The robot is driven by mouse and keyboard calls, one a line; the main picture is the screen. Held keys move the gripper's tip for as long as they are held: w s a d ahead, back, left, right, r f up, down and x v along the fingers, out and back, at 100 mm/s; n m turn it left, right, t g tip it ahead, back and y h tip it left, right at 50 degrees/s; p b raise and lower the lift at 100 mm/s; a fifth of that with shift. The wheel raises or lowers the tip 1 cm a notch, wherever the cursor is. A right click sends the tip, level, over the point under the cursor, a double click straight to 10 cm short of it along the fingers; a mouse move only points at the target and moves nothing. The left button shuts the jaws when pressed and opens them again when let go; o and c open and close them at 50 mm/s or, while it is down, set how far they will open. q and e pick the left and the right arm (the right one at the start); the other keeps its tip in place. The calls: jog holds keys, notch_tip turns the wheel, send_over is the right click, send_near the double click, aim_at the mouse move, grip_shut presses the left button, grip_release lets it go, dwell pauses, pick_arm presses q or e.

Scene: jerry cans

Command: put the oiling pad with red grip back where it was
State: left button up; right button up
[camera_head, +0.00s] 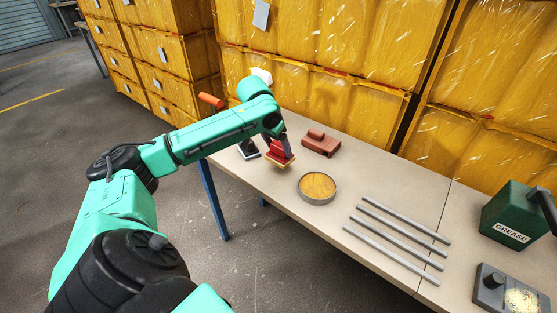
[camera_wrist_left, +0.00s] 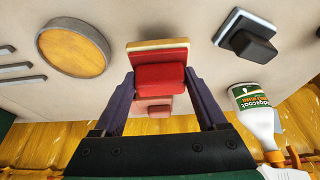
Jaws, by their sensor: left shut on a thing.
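The oiling pad with red grip (camera_head: 280,155) is in my left gripper, over the bench between the round tin and the dark-handled pad. In the left wrist view its red grip (camera_wrist_left: 160,77) sits between the two dark fingers of my left gripper (camera_wrist_left: 163,92), which is shut on it. Its pale yellow pad side (camera_wrist_left: 158,45) faces away from the gripper. The pad looks slightly tilted in the head view; I cannot tell how far it is above the bench. My right gripper is in neither view.
A round tin with amber contents (camera_head: 317,187), a red-brown block (camera_head: 320,143) and a dark-handled pad (camera_wrist_left: 248,38) stand close by. Several grey rods (camera_head: 400,236), a green grease can (camera_head: 510,215) and a grey box (camera_head: 508,293) lie rightward. A white labelled bottle (camera_wrist_left: 258,115) shows in the wrist view.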

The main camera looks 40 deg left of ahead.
aim_at(277, 156)
pick_arm(q)
notch_tip(277, 156, down, 4)
jog(key=shift+s+f, duration=0.15)
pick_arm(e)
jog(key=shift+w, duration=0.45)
pick_arm(q)
jog(key=shift+f, duration=0.1)
jog(key=o, duration=1.3)
jog(key=shift+o, duration=0.2)
jog(key=shift+r, duration=0.2)
jog(key=v, duration=1.1)
jog(key=shift+r+b, duration=0.3)
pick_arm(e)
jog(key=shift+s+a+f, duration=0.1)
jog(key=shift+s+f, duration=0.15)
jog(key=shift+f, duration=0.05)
pick_arm(q)
jog(key=shift+s, duration=0.2)
